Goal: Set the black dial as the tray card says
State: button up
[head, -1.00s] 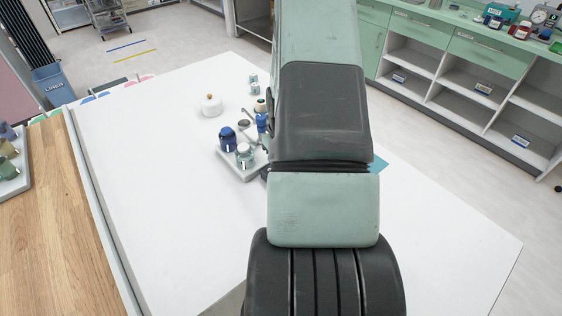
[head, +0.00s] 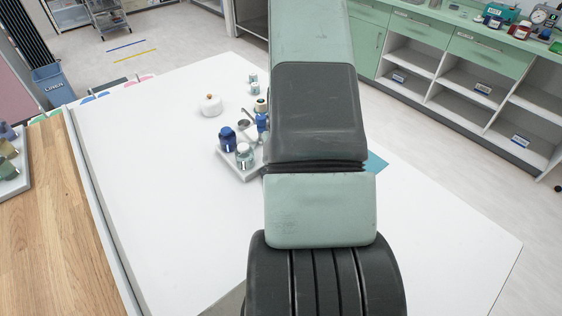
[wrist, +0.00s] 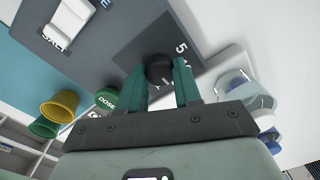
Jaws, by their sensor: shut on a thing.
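In the wrist view the black dial (wrist: 158,64) sits on a dark square of a grey panel (wrist: 115,35). A white "5" is beside it at the upper right, and part of a "1" shows at its near edge. My gripper (wrist: 161,76) has its two green fingers on either side of the dial, shut on it. The dial's pointer cannot be made out. In the head view my arm hides the dial and gripper. A white tray (head: 227,168) carries blue and pale-capped bottles; no card on it can be read.
In the wrist view a white switch (wrist: 71,18), a green "DOSE" piece (wrist: 107,99) and a yellow cup (wrist: 60,109) are left of my fingers. Clear containers (wrist: 240,92) stand close on the right. In the head view a white lidded pot (head: 211,106) stands behind the tray; the table's left front is clear.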

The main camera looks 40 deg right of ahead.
jog(key=o, duration=1)
jog(key=shift+o, duration=0.2)
notch_tip(320, 180, up, 11)
jog(key=shift+d, duration=0.15)
jog(key=s+a+r+n+t+h, duration=0.1)
jog(key=a+r+n+t, duration=0.1)
jog(key=a+r, duration=0.7)
jog(key=s+a+r+n+t, duration=0.1)
jog(key=a+r, duration=0.5)
jog(key=r, duration=0.7)
jog(key=s+a+r+n+t, duration=0.1)
jog(key=s+a+r, duration=0.2)
jog(key=s+a, duration=0.2)
jog(key=s+a+r+n+t, duration=0.1)
jog(key=s+a+r, duration=0.2)
jog(key=s+a, duration=0.3)
jog(key=s, duration=0.2)
jog(key=shift+s+r+n+y, duration=0.3)
jog(key=shift+r+n, duration=0.05)
jog(key=shift+n, duration=0.05)
